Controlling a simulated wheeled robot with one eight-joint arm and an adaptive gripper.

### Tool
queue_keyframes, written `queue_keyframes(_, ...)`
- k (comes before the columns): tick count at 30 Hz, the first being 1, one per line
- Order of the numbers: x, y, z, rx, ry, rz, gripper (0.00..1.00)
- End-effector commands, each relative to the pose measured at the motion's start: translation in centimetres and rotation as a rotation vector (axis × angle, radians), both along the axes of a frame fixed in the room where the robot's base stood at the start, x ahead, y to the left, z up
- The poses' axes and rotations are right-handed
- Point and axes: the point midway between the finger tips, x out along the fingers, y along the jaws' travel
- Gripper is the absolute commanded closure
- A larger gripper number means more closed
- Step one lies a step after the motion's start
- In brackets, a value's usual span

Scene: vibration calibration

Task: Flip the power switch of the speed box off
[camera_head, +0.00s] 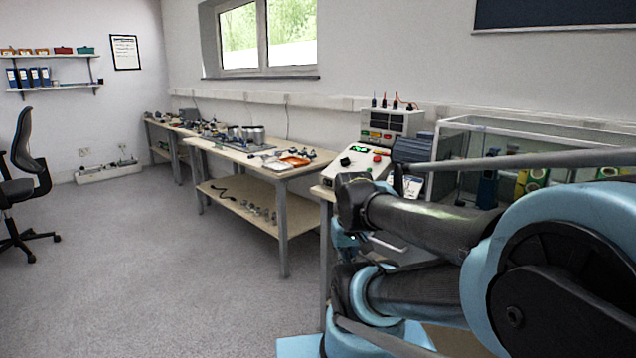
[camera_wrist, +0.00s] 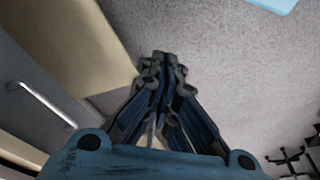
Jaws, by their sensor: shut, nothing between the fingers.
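The speed box looks to be the white sloped console (camera_head: 355,163) with a green lit display and a red button, on the near end of the right bench in the head view. Its power switch is too small to make out. My gripper (camera_wrist: 160,60) is shut and empty in the wrist view, with its fingertips together over grey floor. The speed box is not recognisable in the wrist view. In the head view my arm crosses in front of the bench and hides part of it, and the gripper's fingers cannot be made out clearly.
A metered instrument (camera_head: 392,122) stands behind the speed box. A glass-walled enclosure (camera_head: 530,150) is to its right. A long workbench (camera_head: 285,170) with parts and an orange tray (camera_head: 295,161) stands farther left. The floor (camera_head: 150,250) in front is clear. An office chair (camera_head: 25,180) is far left.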

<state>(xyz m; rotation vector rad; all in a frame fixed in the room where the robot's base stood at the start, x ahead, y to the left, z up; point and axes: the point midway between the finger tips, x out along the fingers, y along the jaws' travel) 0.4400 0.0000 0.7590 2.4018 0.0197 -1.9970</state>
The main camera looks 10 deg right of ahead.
Motion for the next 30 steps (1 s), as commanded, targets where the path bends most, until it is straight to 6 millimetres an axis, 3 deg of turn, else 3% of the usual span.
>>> queue_keyframes(7, -0.7, 0.0, 0.7, -0.004, -0.011, 0.013, 1.0)
queue_keyframes(11, 0.6, 0.1, 2.1, -0.031, -0.01, 0.099, 1.0)
queue_keyframes(20, 7.7, -0.1, 8.4, -0.183, 0.008, 0.576, 1.0)
queue_keyframes(30, 17.9, 0.9, 14.0, -0.364, 0.066, 1.167, 1.0)
